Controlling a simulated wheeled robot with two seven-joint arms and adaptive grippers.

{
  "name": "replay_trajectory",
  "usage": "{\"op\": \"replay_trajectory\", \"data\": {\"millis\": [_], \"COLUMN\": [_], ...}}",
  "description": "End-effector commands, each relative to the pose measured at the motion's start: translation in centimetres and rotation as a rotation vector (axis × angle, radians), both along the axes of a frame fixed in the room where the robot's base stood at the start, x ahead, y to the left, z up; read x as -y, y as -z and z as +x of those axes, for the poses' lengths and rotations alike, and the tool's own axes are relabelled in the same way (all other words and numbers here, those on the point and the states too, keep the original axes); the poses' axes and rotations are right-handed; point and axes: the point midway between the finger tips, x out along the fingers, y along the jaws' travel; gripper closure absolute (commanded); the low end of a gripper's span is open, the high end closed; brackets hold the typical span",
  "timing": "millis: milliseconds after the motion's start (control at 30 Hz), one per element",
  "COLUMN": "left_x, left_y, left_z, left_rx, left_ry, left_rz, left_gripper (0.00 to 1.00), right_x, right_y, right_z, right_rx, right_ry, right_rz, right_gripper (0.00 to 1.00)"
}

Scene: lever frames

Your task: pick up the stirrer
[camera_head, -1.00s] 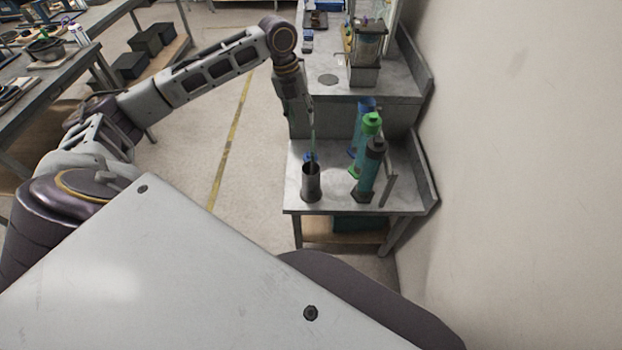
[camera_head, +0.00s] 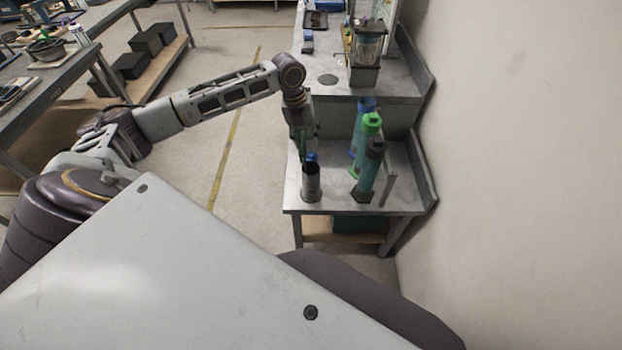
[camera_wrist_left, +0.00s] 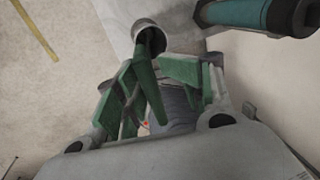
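A dark metal cup (camera_head: 311,186) stands near the front left of the low bench, and it also shows at the top of the left wrist view (camera_wrist_left: 149,27). A dark green bar, which appears to be the stirrer (camera_wrist_left: 148,88), rises from the cup towards the wrist camera. My left gripper (camera_head: 304,160) points down just above the cup. In the left wrist view its green fingers (camera_wrist_left: 150,75) are spread on either side of the bar, with gaps visible. In the head view the gripper largely hides the stirrer. My right gripper is not in view.
A blue bottle (camera_head: 361,130), a green-capped bottle (camera_head: 369,138) and a dark-capped teal bottle (camera_head: 368,172) stand close to the cup's right. A wall bounds the right side. A higher counter (camera_head: 395,82) with a glass-bodied appliance (camera_head: 366,50) lies behind.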

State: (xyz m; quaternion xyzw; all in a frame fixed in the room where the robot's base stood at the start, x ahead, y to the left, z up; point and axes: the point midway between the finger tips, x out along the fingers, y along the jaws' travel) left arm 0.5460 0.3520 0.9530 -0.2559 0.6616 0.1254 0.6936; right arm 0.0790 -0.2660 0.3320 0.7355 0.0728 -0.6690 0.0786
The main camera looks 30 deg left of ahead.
Motion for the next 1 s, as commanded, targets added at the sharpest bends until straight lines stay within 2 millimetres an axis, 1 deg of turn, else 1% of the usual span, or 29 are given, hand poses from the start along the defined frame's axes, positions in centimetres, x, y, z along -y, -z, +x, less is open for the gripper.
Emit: {"op": "replay_trajectory", "data": {"millis": [167,367,467,700,833,1000], "left_x": [0.0,0.1,0.2,0.7,0.8,0.8], "left_y": [-0.3,0.2,1.0,3.7,4.6,5.0], "left_z": [0.2,0.3,0.4,0.6,0.8,0.8], "left_rx": [0.006,0.007,0.007,0.006,0.009,0.008], "left_ry": [-0.001,-0.002,-0.002,-0.003,-0.002,-0.002], "left_rz": [0.000,-0.002,-0.003,-0.002,-0.002,-0.001], "left_gripper": [0.62,0.62,0.62,0.62,0.62,0.62], "right_x": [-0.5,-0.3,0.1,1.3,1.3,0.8], "right_y": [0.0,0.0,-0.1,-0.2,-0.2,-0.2], "right_z": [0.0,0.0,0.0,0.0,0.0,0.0], "right_rx": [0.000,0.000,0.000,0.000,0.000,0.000], "right_ry": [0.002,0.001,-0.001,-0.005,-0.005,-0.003], "right_rz": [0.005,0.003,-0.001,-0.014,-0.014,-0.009], "right_gripper": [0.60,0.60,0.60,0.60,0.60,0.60]}}
